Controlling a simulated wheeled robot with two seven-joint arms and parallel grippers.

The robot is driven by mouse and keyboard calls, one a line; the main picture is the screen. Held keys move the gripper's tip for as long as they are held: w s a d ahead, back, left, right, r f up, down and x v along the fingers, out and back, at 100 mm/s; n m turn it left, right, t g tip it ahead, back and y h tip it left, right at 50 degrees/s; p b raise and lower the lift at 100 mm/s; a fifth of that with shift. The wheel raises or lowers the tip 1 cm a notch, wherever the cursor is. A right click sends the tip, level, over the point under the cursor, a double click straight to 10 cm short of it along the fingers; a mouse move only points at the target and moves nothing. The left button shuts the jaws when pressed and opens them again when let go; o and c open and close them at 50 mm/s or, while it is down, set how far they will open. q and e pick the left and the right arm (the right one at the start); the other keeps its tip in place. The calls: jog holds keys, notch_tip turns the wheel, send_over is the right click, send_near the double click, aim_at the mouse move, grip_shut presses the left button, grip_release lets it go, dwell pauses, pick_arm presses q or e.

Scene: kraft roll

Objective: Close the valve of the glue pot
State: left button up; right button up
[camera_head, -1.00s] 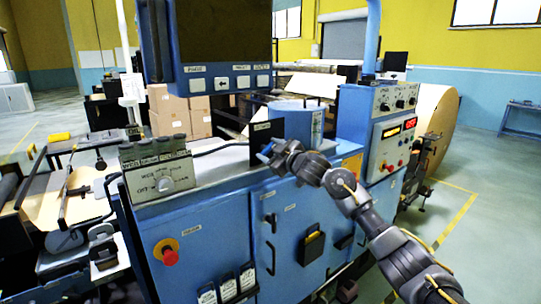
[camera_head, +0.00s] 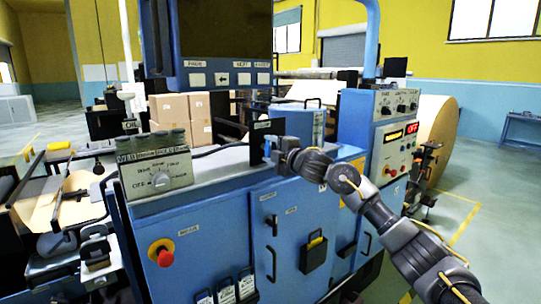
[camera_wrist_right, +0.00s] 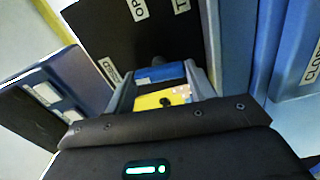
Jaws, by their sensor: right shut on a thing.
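The glue pot (camera_head: 300,122) is a blue container with a handle on its lid, standing on top of the blue machine. A black labelled plate (camera_head: 258,138) stands at its left side. My right gripper (camera_head: 268,147) is at this plate, with its jaws around a small blue valve handle. In the right wrist view, the blue handle (camera_wrist_right: 160,72) sits between the fingers of my right gripper (camera_wrist_right: 162,85), against the black plate (camera_wrist_right: 115,30). White labels on the plate are partly cut off; one begins "OP". The valve's exact angle is hard to tell. My left gripper is out of view.
A red stop button (camera_head: 165,257) is on the front. A control panel (camera_head: 395,140) with a red display stands right. A monitor hangs above. Part of the machine top is clear.

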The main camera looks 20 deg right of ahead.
jog(key=shift+n+b, duration=0.3)
jog(key=shift+n, duration=0.4)
jog(key=o, duration=1)
jog(key=shift+s, duration=0.1)
jog(key=shift+s+d+f, duration=0.1)
jog(key=shift+s+d, duration=0.05)
jog(key=shift+s, duration=0.15)
jog(key=b+v, duration=0.3)
jog(key=v, duration=0.7)
